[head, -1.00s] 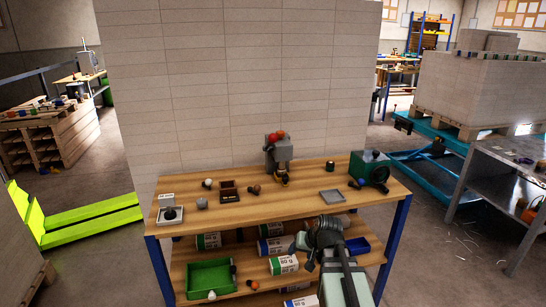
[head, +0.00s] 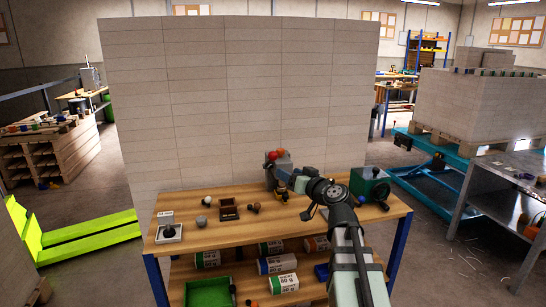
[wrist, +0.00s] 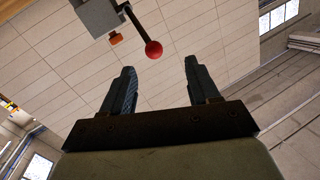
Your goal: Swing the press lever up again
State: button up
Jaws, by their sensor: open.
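The grey press (head: 281,165) stands at the back of the wooden bench, in front of the pale block wall. Two round red to orange shapes show at its top. In the wrist view the grey press body (wrist: 97,16) is at the top, with the dark lever (wrist: 137,24) reaching from it to a red ball knob (wrist: 153,48). An orange part (wrist: 116,39) sits beside the body. My gripper (wrist: 159,68) is open and empty, its two fingers apart, with the knob showing just beyond and between the tips. In the head view my gripper (head: 298,184) is beside the press and partly covers it.
A green machine with a crank (head: 370,185) stands to the right of my arm. A small brown box (head: 229,209), several small balls and a square-based item (head: 168,232) lie on the bench (head: 205,240). Paper rolls and a green bin (head: 208,291) are below.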

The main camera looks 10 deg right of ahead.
aim_at(275, 157)
jog(key=w+a, duration=0.1)
jog(key=w, duration=0.3)
jog(key=w+n, duration=0.1)
jog(key=w, duration=0.4)
jog(key=w+a+r+n+t, duration=0.1)
jog(key=w, duration=0.3)
jog(key=shift+w+a+h, duration=0.3)
jog(key=shift+w, duration=0.05)
jog(key=shift+n, duration=0.3)
grip_shut()
